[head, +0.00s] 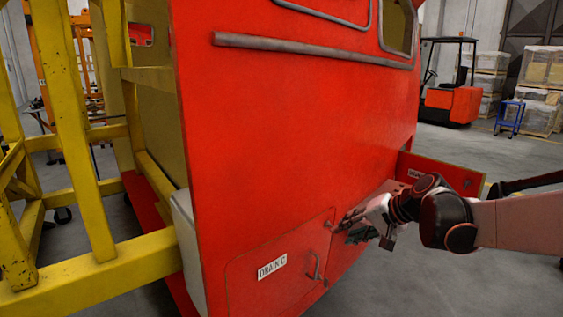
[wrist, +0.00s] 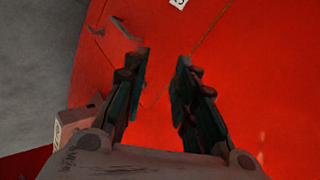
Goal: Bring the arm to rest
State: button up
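My gripper (head: 343,229) is in front of the red nosecone (head: 290,130), near the upper right corner of a hatch labelled "DRAIN C" (head: 272,266). That hatch looks shut, with a small handle (head: 315,268) on its right side. In the wrist view my gripper (wrist: 164,60) has its two dark fingers apart with nothing between them, and red panel lies beyond. I cannot tell whether a fingertip touches the panel. My arm reaches in from the right edge of the head view.
A red flap (head: 448,176) stands out from the nosecone behind my wrist. A yellow frame (head: 75,130) stands at the left. A red forklift (head: 452,100), wrapped pallets (head: 541,68) and a blue step stool (head: 509,117) are at the back right. Floor at the lower right is clear.

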jog(key=s+f+n+h, duration=0.1)
jog(key=s+n+h, duration=0.2)
jog(key=s, duration=1.2)
jog(key=s+d+f+n+h, duration=0.1)
jog(key=s+n+h, duration=0.1)
jog(key=s, duration=1.3)
jog(key=shift+d+f+n+t+h, duration=0.3)
jog(key=shift+n+h, duration=0.1)
jog(key=shift+h, duration=0.3)
